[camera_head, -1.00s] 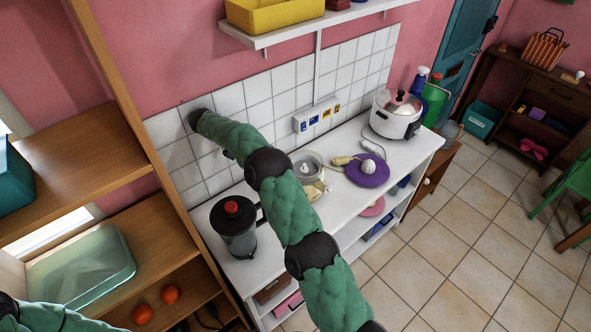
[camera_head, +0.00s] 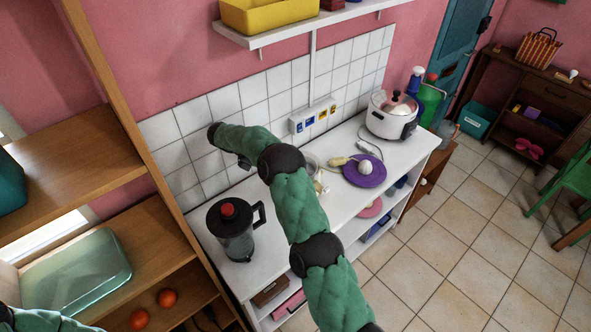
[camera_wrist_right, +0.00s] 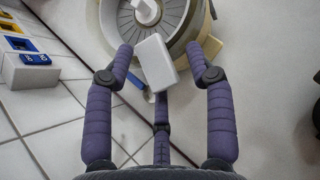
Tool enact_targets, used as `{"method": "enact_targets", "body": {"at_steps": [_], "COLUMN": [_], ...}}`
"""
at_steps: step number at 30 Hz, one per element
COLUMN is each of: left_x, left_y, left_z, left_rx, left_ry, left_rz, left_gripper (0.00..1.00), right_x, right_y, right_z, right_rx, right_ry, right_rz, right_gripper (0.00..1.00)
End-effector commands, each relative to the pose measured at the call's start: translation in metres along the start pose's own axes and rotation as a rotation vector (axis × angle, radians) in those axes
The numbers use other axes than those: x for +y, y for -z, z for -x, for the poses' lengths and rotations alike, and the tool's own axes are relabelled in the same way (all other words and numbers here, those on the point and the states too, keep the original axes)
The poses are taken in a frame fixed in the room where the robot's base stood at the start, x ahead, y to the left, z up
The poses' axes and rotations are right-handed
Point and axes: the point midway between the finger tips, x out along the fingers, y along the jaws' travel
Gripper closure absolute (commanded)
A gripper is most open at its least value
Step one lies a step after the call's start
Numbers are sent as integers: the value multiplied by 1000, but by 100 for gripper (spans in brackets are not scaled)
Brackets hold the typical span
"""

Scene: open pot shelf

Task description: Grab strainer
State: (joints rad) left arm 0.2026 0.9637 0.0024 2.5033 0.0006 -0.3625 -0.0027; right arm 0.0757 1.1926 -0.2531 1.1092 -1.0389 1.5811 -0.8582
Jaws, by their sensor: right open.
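The strainer appears to be the round grey metal bowl with a slotted bottom (camera_wrist_right: 174,20) at the top of the right wrist view. In the head view only a piece of its rim (camera_head: 312,161) shows behind my right arm. A white block (camera_wrist_right: 155,62), possibly its handle, lies between the fingertips in the wrist view; I cannot tell whether it joins the bowl. My right gripper (camera_wrist_right: 160,52) is open, its fingers apart on either side of the block, near the bowl's edge. In the head view my right gripper is mostly hidden by the arm. My left gripper is out of view.
On the white counter (camera_head: 285,222) stand a blender jug (camera_head: 236,238), a purple plate (camera_head: 372,176) with a white item, and a rice cooker (camera_head: 390,120). The tiled wall (camera_head: 235,100) with a socket panel (camera_head: 312,115) is close behind. A wooden shelf (camera_head: 75,165) is at left.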

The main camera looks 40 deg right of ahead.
Motion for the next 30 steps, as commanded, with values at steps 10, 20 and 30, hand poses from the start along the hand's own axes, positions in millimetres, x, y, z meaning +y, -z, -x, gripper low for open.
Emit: {"method": "enact_targets", "body": {"at_steps": [10, 20, 30], "left_x": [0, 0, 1], "left_y": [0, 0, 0], "left_z": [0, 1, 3], "left_rx": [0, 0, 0], "left_ry": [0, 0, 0], "left_rz": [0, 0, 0], "left_gripper": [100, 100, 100], "right_x": [0, 0, -6], "right_y": [0, -6, -39], "right_z": [0, 6, 25], "right_rx": [0, 1, 0], "right_ry": [2, 2, 2], "right_rz": [0, -2, -1], "right_gripper": [99, 100, 100]}}
